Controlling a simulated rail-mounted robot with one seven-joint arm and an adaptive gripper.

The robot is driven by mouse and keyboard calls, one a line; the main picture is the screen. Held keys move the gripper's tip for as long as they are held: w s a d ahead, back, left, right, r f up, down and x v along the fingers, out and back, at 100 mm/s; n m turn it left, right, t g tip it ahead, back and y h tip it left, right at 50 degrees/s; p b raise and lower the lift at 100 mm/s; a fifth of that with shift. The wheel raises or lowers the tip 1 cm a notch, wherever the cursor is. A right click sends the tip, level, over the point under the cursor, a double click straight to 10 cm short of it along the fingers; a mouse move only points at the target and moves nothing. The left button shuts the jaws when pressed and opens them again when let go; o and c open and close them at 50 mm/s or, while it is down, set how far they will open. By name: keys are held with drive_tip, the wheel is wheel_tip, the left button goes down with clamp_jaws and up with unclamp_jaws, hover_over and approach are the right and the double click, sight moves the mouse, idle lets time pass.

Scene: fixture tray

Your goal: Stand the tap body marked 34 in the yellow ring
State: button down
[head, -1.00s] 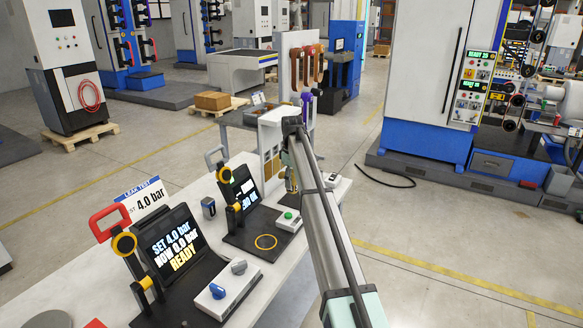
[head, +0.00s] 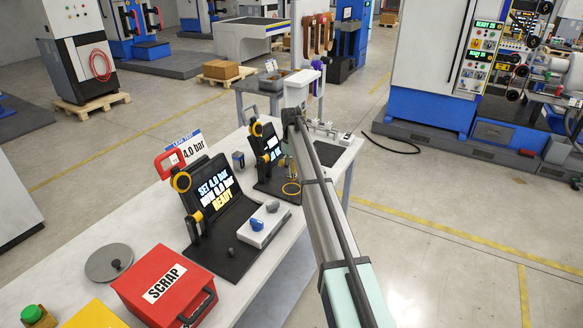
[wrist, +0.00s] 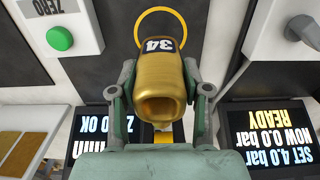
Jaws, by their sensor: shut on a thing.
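The brass tap body (wrist: 160,85), with a dark label reading 34, is held in my gripper (wrist: 160,70), which is shut on its sides in the wrist view. Its open mouth faces the camera. The yellow ring (wrist: 160,9) shows just beyond the tap body's far end, on a dark plate. The tap body covers its near part, and I cannot tell the height between them. In the head view the yellow ring (head: 291,195) lies on the dark base of the rear test station, beside my arm.
Upright screens (wrist: 270,140) stand on both near sides in the wrist view. A box with a green button (wrist: 60,38) and a knob (wrist: 300,27) flank the ring. In the head view, a red SCRAP box (head: 165,285) and a grey round lid (head: 108,263) occupy the bench's near end.

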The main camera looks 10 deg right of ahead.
drive_tip(key=shift+f+b, duration=0.8)
drive_tip(key=shift+f, duration=1.4)
drive_tip(key=shift+s+f, duration=0.1)
drive_tip(key=shift+f, duration=0.6)
idle(0.6)
drive_tip(key=shift+c, duration=2.2)
unclamp_jaws()
drive_tip(key=o, duration=0.4)
drive_tip(key=shift+o, duration=0.2)
wheel_tip(320, 180, up, 7)
drive_tip(key=p, duration=0.2)
